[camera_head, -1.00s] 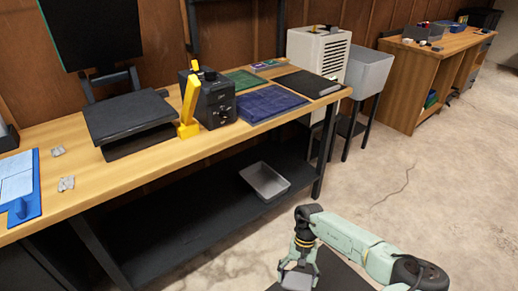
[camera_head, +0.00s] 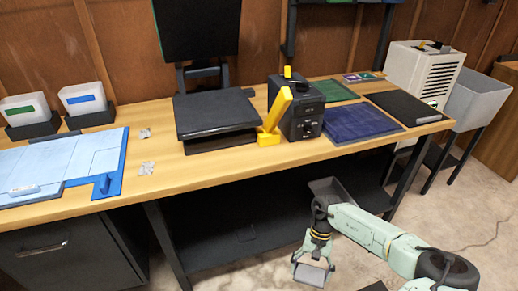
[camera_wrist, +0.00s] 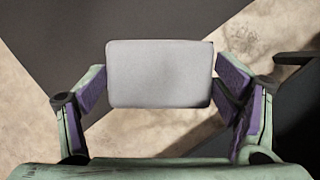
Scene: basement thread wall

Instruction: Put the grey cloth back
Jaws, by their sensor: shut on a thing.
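My gripper (camera_head: 313,262) is shut on the grey cloth (camera_head: 310,275), low over the floor in front of the bench. In the wrist view the grey cloth (camera_wrist: 158,74) is a flat, light grey rectangle with rounded corners, level between the two purple-padded fingers. Its underside is hidden. The wooden workbench (camera_head: 215,180) stands beyond my gripper, with its top higher in the picture.
The bench top carries a blue mat (camera_head: 75,160), a black stand (camera_head: 215,115), a yellow holder (camera_head: 275,115), a black box (camera_head: 300,110) and a dark blue mat (camera_head: 360,123).

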